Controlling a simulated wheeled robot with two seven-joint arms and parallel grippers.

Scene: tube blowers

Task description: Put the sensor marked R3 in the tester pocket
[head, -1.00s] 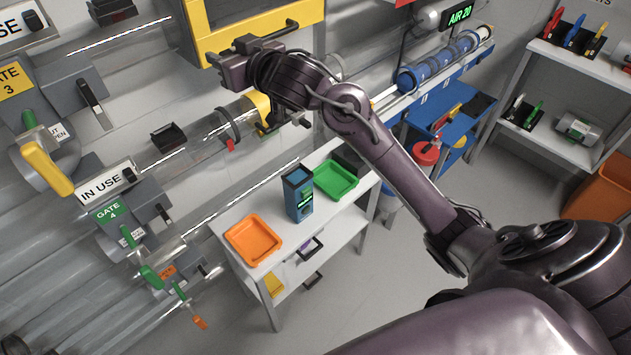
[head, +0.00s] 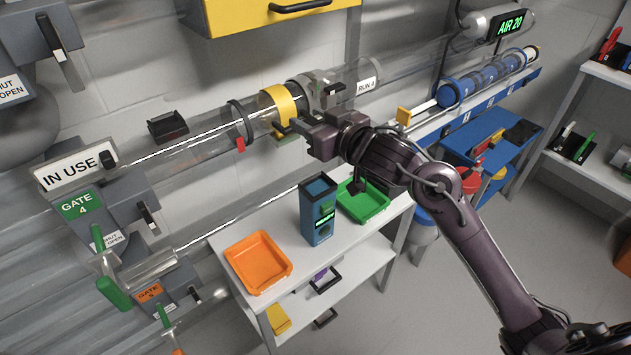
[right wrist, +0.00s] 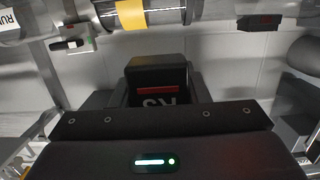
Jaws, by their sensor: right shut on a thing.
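My right gripper (head: 308,134) is in front of the clear tube by its yellow collar, above and behind the tester. In the right wrist view it is shut on a dark block, the sensor (right wrist: 157,76), with a red band and upside-down white characters that look like R3. In the head view I cannot make the sensor out clearly. The tester (head: 318,212) is an upright blue box with a dark open pocket on top and a small green display. It stands on the white bench, apart from the gripper. My left gripper is not in view.
An orange tray (head: 257,263) stands left of the tester and a green tray (head: 363,202) right of it, on the white bench (head: 294,266). The clear tube (head: 200,137) runs behind. A blue rack (head: 487,82) is at the upper right.

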